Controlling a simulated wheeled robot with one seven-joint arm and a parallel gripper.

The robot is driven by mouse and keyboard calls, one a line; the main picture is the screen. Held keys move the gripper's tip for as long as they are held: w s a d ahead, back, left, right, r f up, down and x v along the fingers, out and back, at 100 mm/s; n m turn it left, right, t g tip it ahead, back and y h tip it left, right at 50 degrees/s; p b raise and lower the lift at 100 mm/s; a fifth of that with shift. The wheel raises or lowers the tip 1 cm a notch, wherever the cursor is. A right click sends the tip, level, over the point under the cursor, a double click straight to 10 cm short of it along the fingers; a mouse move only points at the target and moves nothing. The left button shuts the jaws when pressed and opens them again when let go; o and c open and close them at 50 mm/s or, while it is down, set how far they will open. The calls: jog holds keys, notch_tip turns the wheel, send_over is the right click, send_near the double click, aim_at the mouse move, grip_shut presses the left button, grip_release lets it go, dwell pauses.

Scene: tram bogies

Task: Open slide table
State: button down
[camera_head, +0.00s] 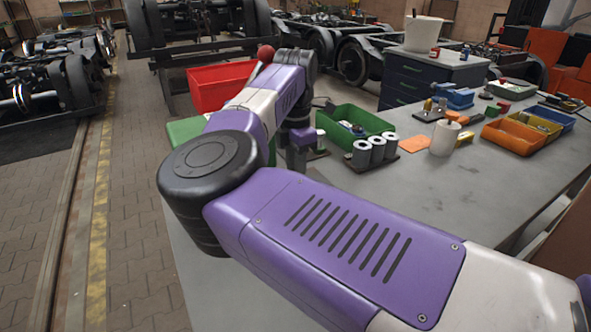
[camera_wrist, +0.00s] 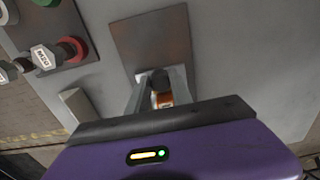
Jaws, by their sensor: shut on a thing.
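In the wrist view my gripper (camera_wrist: 160,80) is shut on a small dark piece (camera_wrist: 161,82) with an orange-brown and white part below it. This piece stands before a brownish-grey metal plate (camera_wrist: 155,42) set on a paler grey surface. I cannot tell from this view whether the piece is the slide table's handle. In the head view my purple and white arm reaches over the grey workbench (camera_head: 470,215), and my fingertips are hidden. The slide table itself cannot be made out for certain.
In the wrist view a panel has a green button (camera_wrist: 47,3), a red button (camera_wrist: 72,48) and labelled switches (camera_wrist: 43,56), left of my gripper. In the head view a green bin (camera_head: 352,128), grey cylinders (camera_head: 377,150) and orange bin (camera_head: 512,137) stand on the bench. A red crate (camera_head: 220,88) lies beyond.

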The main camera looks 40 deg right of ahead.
jog(key=s+d, duration=0.1)
jog(key=d, duration=0.3)
jog(key=s+d+p, duration=0.1)
jog(key=d, duration=0.3)
jog(key=s+d, duration=0.1)
jog(key=d, duration=0.3)
jog(key=shift+s+d, duration=0.2)
jog(key=shift+s, duration=0.05)
jog(key=c, duration=1.1)
grip_release()
jog(key=shift+c, duration=0.2)
jog(key=shift+r, duration=0.1)
notch_tip(320, 180, up, 8)
jog(key=shift+f, duration=0.2)
